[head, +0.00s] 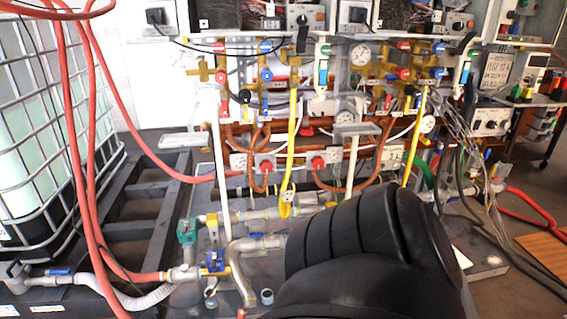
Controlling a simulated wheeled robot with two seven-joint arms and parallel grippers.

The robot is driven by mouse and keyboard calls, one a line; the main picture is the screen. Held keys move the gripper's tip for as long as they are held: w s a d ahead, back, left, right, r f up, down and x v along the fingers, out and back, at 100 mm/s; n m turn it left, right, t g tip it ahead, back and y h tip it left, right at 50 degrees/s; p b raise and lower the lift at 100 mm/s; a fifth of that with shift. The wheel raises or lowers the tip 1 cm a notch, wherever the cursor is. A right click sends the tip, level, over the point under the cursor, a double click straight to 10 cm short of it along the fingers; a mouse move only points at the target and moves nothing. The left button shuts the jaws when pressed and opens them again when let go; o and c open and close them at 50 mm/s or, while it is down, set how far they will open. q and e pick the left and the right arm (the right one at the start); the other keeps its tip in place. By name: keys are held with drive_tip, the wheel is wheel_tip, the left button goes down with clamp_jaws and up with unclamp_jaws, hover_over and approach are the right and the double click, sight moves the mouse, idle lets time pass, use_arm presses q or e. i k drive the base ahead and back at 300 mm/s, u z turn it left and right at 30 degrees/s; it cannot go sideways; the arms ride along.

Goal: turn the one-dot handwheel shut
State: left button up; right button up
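Several small round handwheels sit on the brass pipework under the heater units. On the left set are a red handwheel (219,47) and a blue handwheel (266,46), with another red one (221,76) and another blue one (266,75) below. The right set also has a red handwheel (403,46) and a blue one (438,47). Dots on the handwheels are too small to make out, so I cannot tell which is the one-dot handwheel. Neither gripper is in view. A large black ribbed part, probably mine, fills the lower middle.
A caged white tank (45,130) stands at the left with red hoses (80,150) before it. Yellow pipes (293,115), a round gauge (361,54) and loose cables crowd the rig. Grey pipes (258,243) and a blue-handled valve (214,262) lie low in front.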

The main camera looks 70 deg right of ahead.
sight(266, 165)
drive_tip(key=z, duration=1)
drive_tip(key=i, duration=1)
drive_tip(key=z, duration=1)
